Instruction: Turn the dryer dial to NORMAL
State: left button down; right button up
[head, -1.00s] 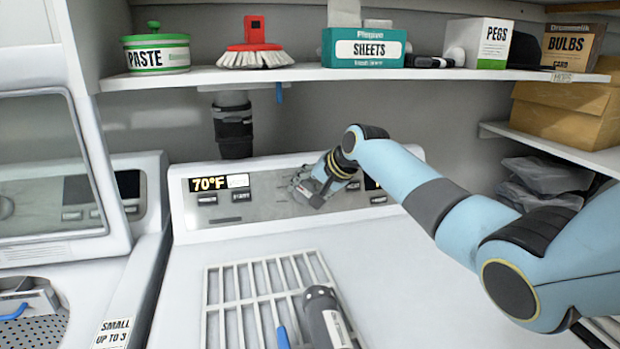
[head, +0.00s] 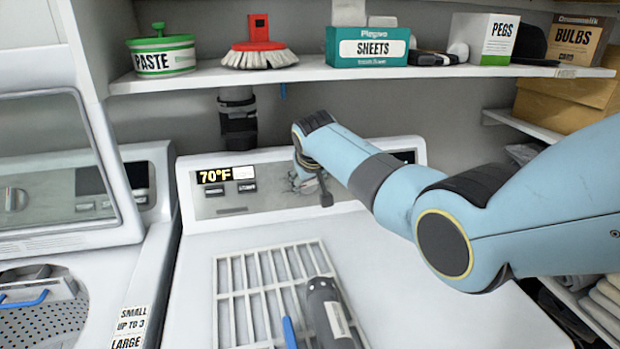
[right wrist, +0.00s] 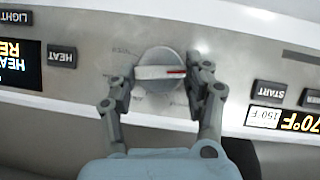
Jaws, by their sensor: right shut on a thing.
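The dryer dial (right wrist: 158,68) is a round silver knob with a raised bar across it, set in the dryer's grey control panel (head: 268,200). A red mark on the bar points to the right in the right wrist view, where the panel lettering is upside down. My right gripper (right wrist: 160,88) is shut on the dial, one finger at each side of it. In the head view my right gripper (head: 303,185) is at the panel, and my arm hides most of the dial. The small lettering around the dial is too blurred to read. My left gripper is not in view.
The panel carries a 70°F display (head: 214,175) and buttons marked START (right wrist: 268,92) and HEAT (right wrist: 62,56). A shelf (head: 200,82) with boxes hangs above.

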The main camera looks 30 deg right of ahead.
jog(key=shift+a+f+n+h, duration=0.15)
jog(key=shift+n+h, duration=0.25)
jog(key=shift+n, duration=0.4)
jog(key=shift+s, duration=0.1)
jog(key=o, duration=1.2)
jog(key=shift+c, duration=0.2)
jog(key=shift+r, duration=0.2)
jog(key=v, duration=1.1)
jog(key=shift+s+a+r, duration=0.15)
jog(key=shift+a+r, duration=0.1)
jog(key=shift+a, duration=0.05)
